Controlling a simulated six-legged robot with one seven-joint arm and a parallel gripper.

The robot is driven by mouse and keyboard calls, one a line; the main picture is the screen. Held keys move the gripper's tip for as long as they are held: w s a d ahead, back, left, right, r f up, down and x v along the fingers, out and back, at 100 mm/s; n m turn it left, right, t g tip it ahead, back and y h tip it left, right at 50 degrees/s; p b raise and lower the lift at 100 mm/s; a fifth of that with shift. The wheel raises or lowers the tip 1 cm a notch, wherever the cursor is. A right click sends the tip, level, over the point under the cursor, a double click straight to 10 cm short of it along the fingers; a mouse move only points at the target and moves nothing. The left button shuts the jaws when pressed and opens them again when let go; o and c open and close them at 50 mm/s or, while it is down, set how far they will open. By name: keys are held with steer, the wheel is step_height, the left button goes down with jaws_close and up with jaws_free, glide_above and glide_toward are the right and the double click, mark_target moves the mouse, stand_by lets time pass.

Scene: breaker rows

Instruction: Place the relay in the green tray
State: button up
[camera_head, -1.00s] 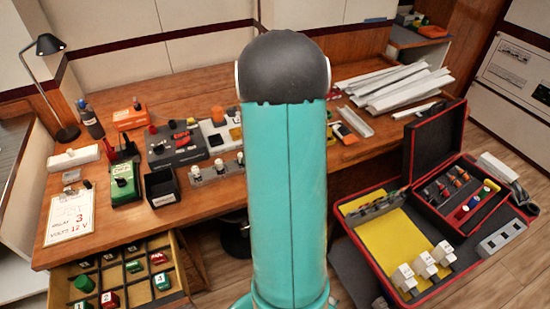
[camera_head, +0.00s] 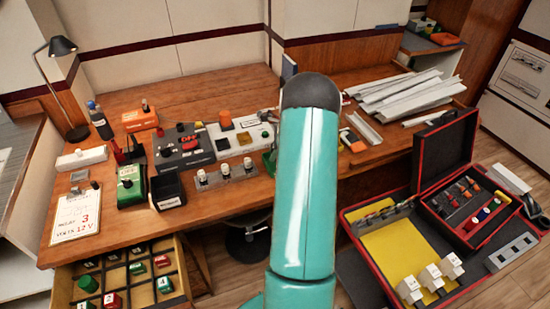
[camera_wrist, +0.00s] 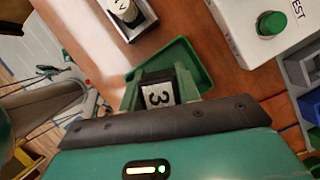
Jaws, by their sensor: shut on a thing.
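The relay (camera_wrist: 160,92), a dark block with a white label reading 3, is between the fingers of my gripper (camera_wrist: 160,87) in the wrist view. The gripper is shut on it. The green tray (camera_wrist: 180,54) shows just beyond and around the relay, its far rim and a corner visible. The relay appears over the tray; whether it touches the tray floor I cannot tell. In the head view a bit of the green tray (camera_head: 269,162) shows left of my arm, which hides the gripper and relay.
A white box with a green button (camera_wrist: 272,22) stands right of the tray. A grey strip with white-topped pieces (camera_head: 226,175) lies left of it. A black bin (camera_head: 168,190), an open drawer of coloured blocks (camera_head: 120,275) and an open red-edged case (camera_head: 400,250) are around.

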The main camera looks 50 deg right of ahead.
steer(key=shift+d+f, duration=0.25)
steer(key=shift+f, duration=1.55)
steer(key=shift+f, duration=0.15)
steer(key=o, duration=0.7)
steer(key=shift+d, duration=0.1)
steer(key=v, duration=1.2)
